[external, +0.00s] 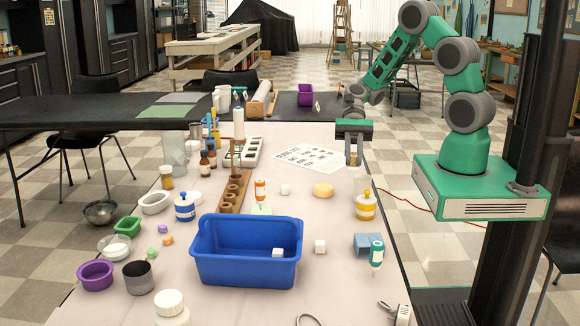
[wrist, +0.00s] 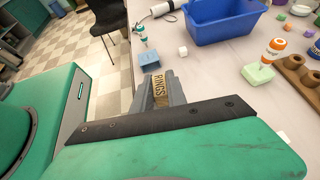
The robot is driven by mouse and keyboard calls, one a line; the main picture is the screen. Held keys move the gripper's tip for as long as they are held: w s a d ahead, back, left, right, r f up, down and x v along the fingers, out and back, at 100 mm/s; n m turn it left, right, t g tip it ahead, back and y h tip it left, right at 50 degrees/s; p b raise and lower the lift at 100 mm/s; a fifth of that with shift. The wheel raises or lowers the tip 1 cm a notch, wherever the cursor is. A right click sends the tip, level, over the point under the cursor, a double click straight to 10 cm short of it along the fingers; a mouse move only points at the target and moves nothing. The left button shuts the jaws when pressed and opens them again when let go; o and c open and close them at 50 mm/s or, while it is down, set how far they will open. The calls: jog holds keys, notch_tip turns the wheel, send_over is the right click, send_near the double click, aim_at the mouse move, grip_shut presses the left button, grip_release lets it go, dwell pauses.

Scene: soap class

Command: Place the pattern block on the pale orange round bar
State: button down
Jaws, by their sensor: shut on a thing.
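My gripper (external: 353,160) points down over the right side of the table. In the wrist view, my gripper (wrist: 160,88) is shut on a tan block with dark letters reading "RINGS" (wrist: 159,92), which I take for the pattern block. It is too small to make out clearly in the external view.
White cubes (external: 320,246) (external: 285,189), an orange-labelled bottle (external: 260,191) and a blue tub (external: 225,263) are close to the bar. A printed sheet (external: 310,157) lies behind it.

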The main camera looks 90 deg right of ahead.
jog(key=s+d+r+m+t+h+b, duration=0.1)
jog(key=s+d+r+m+t, duration=0.15)
jog(key=d, duration=0.35)
jog(key=s+d+r+m+t+h+b, duration=0.1)
jog(key=s+d+m+t+h, duration=0.2)
jog(key=d, duration=0.4)
jog(key=m+t+b, duration=0.2)
jog(key=m+b, duration=0.1)
send_over(323, 187)
jog(key=shift+n, duration=0.25)
jog(key=f, duration=1)
jog(key=shift+s, duration=0.4)
jog(key=shift+w+f, duration=0.25)
jog(key=shift+f, duration=0.1)
jog(key=shift+w+f, duration=0.1)
jog(key=shift+f, duration=1.45)
jog(key=shift+f, duration=0.1)
